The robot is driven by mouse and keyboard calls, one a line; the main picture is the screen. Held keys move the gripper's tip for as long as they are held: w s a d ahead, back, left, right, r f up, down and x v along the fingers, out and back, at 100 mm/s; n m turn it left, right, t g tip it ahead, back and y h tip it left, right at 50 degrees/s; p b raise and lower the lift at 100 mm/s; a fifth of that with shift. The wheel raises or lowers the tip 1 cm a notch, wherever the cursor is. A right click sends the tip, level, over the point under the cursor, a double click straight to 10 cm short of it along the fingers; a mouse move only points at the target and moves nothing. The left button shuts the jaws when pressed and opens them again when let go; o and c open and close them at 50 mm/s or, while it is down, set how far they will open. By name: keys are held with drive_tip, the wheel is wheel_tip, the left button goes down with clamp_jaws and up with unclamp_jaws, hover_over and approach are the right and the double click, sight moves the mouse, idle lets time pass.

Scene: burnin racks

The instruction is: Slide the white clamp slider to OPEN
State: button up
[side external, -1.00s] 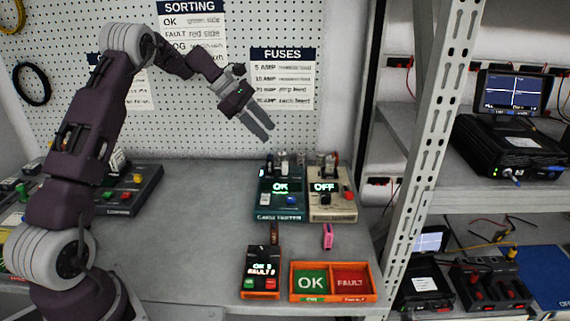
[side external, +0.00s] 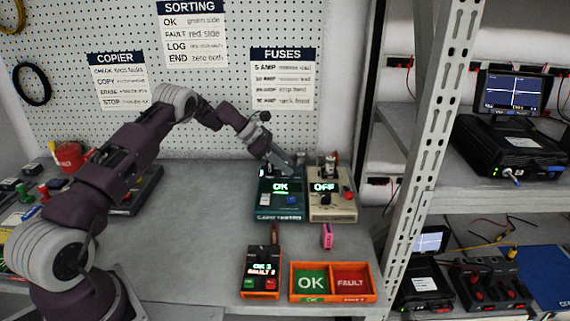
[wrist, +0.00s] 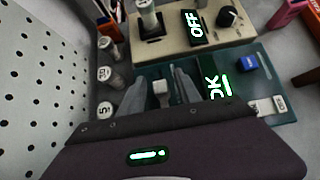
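The teal tester (side external: 280,212) stands on the bench with a lit "OK" display; its teal top also shows in the wrist view (wrist: 285,90). My gripper (side external: 284,167) is low over the tester's back part. In the wrist view my gripper (wrist: 160,78) has its two fingers apart, with a small whitish block (wrist: 162,91) between them that looks like the white clamp slider. I see a gap on each side of the block, and cannot tell whether either finger touches it. Its OPEN marking is not readable. The fingers hide part of the tester's top.
A beige unit (side external: 333,211) showing "OFF" stands close on the tester's right. Several small jars (wrist: 104,91) stand behind. In front are a black box (side external: 262,262), a pink part (side external: 327,237) and an orange OK/FAULT tray (side external: 331,298). The bench's middle is clear.

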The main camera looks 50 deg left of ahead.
clamp_jaws()
idle(1.4)
